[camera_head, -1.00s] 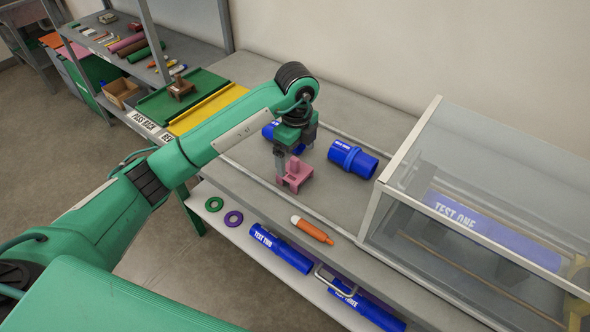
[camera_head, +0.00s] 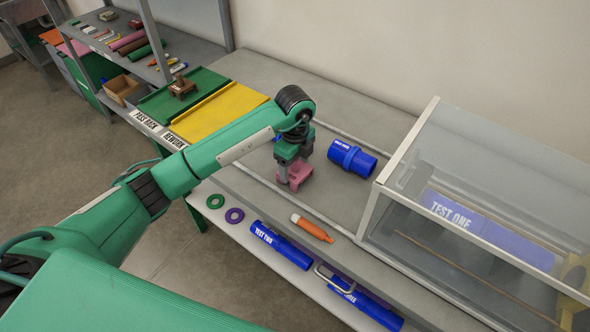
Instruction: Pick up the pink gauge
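The pink gauge (camera_head: 299,174) stands on the grey bench top, left of the clear-walled case. My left gripper (camera_head: 290,172) points down right over it, with its fingers low at the gauge's upper part. The upper part of the gauge is mostly hidden by the gripper. I cannot tell whether the fingers are closed on it or only around it. My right gripper is not in view.
A blue pipe coupling (camera_head: 352,158) lies close to the right of the gauge. An orange marker (camera_head: 312,228) lies in front. The clear case (camera_head: 480,190) blocks the right. Green (camera_head: 190,92) and yellow (camera_head: 215,112) panels lie left. Blue tubes (camera_head: 280,245) sit on the lower shelf.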

